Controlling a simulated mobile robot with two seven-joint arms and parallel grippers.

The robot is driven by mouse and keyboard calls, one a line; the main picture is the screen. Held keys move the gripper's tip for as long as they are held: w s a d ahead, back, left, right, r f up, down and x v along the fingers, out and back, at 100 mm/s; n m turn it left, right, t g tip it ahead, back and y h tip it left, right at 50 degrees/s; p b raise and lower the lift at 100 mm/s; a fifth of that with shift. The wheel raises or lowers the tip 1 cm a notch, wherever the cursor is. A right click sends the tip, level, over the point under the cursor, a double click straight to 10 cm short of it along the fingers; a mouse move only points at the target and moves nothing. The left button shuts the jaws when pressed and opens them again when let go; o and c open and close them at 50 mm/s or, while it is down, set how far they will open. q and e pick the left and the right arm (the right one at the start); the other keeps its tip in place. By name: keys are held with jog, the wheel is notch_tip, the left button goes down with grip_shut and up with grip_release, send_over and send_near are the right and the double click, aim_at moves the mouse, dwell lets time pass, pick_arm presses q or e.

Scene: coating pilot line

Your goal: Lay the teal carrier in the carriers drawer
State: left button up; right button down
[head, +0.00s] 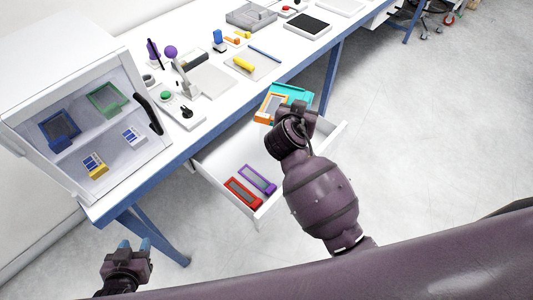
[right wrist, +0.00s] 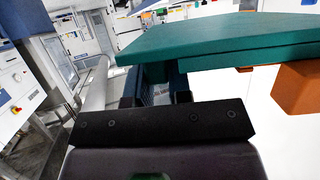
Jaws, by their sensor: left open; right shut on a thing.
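The teal carrier (head: 294,90) is held by my right gripper (head: 301,108) over the far right part of the open drawer (head: 209,178). In the right wrist view the teal carrier (right wrist: 220,40) fills the upper right, with the right gripper's fingers (right wrist: 155,88) at its near left edge. An orange carrier (head: 264,106) shows beside and partly below the teal one; I cannot tell whether they touch. A red carrier (head: 240,192) and a purple carrier (head: 258,180) lie in the drawer's near part. My left gripper (head: 134,244) is open and empty, low at the left.
A white cabinet (head: 30,112) with a clear front and a black handle (head: 148,113) stands at the left, with several carriers inside. The bench top (head: 135,50) carries tools, trays and a yellow cylinder (head: 243,64). The drawer floor between the purple and orange carriers is clear.

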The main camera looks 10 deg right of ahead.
jog(key=w+r+m+g+h, duration=0.2)
jog(key=m, duration=0.1)
jog(key=shift+w+a+r+h, duration=0.1)
jog(key=shift+a+r+h, duration=0.25)
jog(key=shift+h, duration=0.05)
jog(key=shift+w+a+r+m+g+h, duration=0.1)
jog(key=shift+w+r+m+g+h, duration=0.15)
jog(key=shift+r+m+g+h, duration=0.4)
notch_tip(320, 180, down, 20)
jog(key=b, duration=0.1)
jog(key=shift+r, duration=0.15)
jog(key=shift+f+b, duration=0.35)
jog(key=shift+b, duration=0.1)
jog(key=shift+f+b, duration=0.3)
jog(key=shift+b, duration=0.05)
jog(key=c, duration=1.1)
grip_release()
